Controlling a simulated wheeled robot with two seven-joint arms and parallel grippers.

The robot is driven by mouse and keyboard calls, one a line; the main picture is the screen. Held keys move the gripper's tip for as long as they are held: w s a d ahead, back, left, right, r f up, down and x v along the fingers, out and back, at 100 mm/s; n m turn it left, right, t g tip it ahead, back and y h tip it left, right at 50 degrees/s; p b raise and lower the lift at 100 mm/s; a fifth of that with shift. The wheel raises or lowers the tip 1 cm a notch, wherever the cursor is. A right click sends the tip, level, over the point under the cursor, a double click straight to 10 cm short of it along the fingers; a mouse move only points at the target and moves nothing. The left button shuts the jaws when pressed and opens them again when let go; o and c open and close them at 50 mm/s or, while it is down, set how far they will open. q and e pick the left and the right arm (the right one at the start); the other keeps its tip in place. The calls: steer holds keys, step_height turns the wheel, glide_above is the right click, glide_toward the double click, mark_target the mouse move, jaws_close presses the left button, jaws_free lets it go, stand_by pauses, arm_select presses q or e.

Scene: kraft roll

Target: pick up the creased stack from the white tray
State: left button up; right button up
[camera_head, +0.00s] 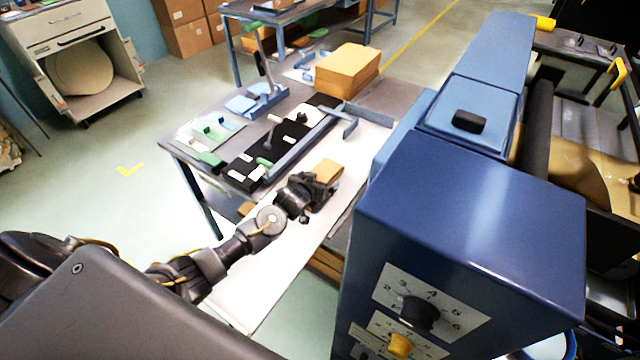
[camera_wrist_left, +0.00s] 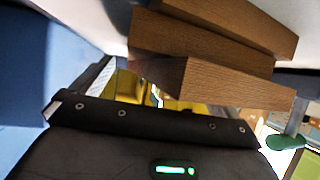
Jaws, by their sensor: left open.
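A small brown stack (camera_head: 328,170) lies on the long white tray (camera_head: 262,278) beside the blue machine. The wrist view shows its brown layered edges (camera_wrist_left: 215,82) close up; I cannot make out the crease. My left gripper (camera_head: 318,187) is open at the near side of the stack and partly covers it. In the wrist view the yellow finger pads of the left gripper (camera_wrist_left: 155,92) show just short of the brown layers or beside them; I cannot tell whether they touch. My right gripper is not in view.
The blue machine (camera_head: 460,230) with dials stands close on the right. A dark board with a long bar (camera_head: 290,145) lies along the tray's left side. A larger brown stack (camera_head: 347,70) sits behind. A grey cabinet (camera_head: 75,60) stands far left; the floor between is clear.

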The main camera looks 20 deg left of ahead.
arm_select(q)
steer(key=c, duration=1.4)
steer(key=shift+r, duration=0.1)
steer(key=shift+r, duration=0.5)
steer(key=s+r, duration=0.1)
steer(key=r, duration=0.1)
steer(key=s+r, duration=0.2)
steer(key=s+r+b, duration=0.1)
steer(key=r, duration=0.2)
steer(key=shift+s+a+r, duration=0.1)
steer(key=shift+s+a, duration=0.05)
steer(key=shift+a, duration=0.25)
steer(key=v, duration=0.3)
steer(key=a+v, duration=0.1)
steer(key=v, duration=0.3)
steer(key=a+v, duration=0.1)
steer(key=v, duration=0.2)
steer(key=shift+s+b, duration=0.4)
